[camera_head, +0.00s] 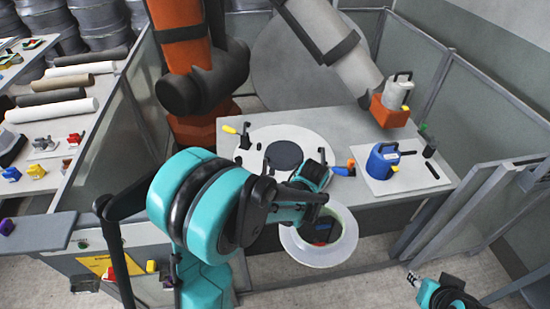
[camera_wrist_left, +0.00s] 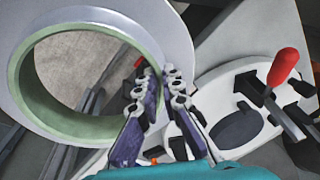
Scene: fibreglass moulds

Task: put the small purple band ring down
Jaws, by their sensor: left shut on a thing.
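The ring (camera_head: 345,247) has a wide pale grey-lilac flange and a pale green inner wall; purple is not clear on it. In the head view it hangs in front of the table's near edge, tilted. In the left wrist view the ring (camera_wrist_left: 62,27) fills the upper left. My left gripper (camera_wrist_left: 160,78) is shut on the ring's right rim, one finger on each side of it. In the head view my left gripper (camera_head: 316,203) is partly hidden by its own arm. My right gripper (camera_head: 412,279) is low at the right, away from the ring; its jaws are too small to read.
A grey table (camera_head: 338,126) carries a white round plate (camera_head: 312,137) with a dark disc and several clamps. A blue jug (camera_head: 382,161) stands on a white board at the right. Grey panels close the right side.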

